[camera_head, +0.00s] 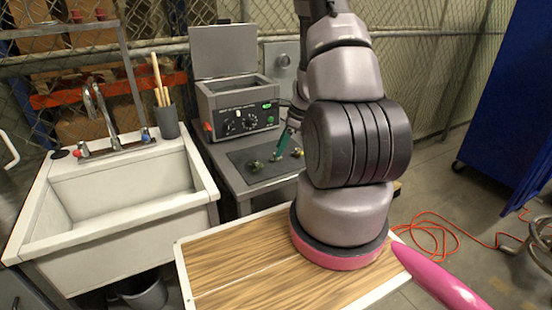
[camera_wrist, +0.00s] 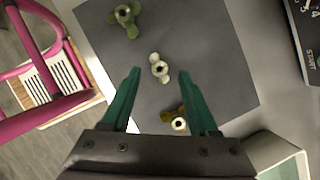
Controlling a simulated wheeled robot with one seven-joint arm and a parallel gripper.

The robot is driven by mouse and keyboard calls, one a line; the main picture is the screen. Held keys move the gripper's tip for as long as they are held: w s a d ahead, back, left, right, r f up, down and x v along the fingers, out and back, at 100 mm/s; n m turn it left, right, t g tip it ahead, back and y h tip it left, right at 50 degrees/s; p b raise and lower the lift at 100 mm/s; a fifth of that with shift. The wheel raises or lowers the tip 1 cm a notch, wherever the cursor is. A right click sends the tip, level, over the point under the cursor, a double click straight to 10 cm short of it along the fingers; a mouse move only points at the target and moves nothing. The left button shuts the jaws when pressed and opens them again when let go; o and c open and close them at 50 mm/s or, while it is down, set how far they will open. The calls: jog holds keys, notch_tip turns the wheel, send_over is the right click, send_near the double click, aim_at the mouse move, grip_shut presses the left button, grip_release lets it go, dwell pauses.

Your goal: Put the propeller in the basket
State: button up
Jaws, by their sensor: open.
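My gripper (camera_wrist: 161,80) is open and empty, pointing down over a dark mat (camera_wrist: 212,50). Three small propellers lie on the mat. A cream one (camera_wrist: 160,68) appears between and just beyond the fingertips. A yellow-brown one with a pale hub (camera_wrist: 180,124) appears between the fingers, by the right finger and partly hidden by it. A green one (camera_wrist: 126,15) lies toward the top of the wrist view; it also shows in the head view (camera_head: 255,166).
A cleaner with its lid up (camera_head: 237,112) stands behind the mat. A white sink (camera_head: 110,205) with a tap is on the left, and a grey cup with wooden handles (camera_head: 167,122) stands at its back corner. My arm hides the area right of the cleaner.

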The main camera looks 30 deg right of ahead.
jog(key=shift+x, duration=1.4)
grip_shut()
jog(key=shift+r, duration=0.15)
